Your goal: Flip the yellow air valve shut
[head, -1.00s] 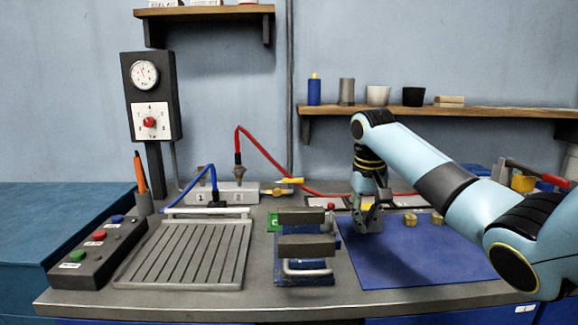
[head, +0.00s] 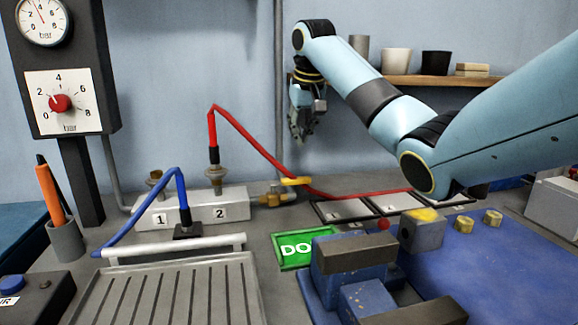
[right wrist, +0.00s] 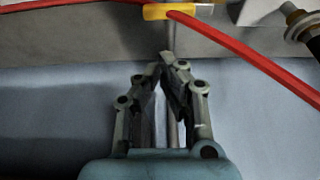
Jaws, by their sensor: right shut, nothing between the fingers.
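The yellow air valve handle (head: 295,181) sits on a brass valve body (head: 272,197) at the back of the bench, right of the block marked 1 and 2. The handle lies roughly level, along the pipe line. The yellow handle (right wrist: 168,12) also shows at the top of the right wrist view, beyond the fingertips. My right gripper (head: 297,138) is shut and empty, above the valve and pointing down, apart from it. In the right wrist view the fingertips (right wrist: 174,60) nearly meet. My left gripper is not in view.
A red hose (head: 258,143) arches from port 2 past the valve. A blue hose (head: 140,205) is at the left. A gauge post (head: 60,90) stands at the far left. A green sign (head: 296,247) and a clamp-like fixture (head: 350,262) are in front. A wall shelf (head: 440,80) is behind.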

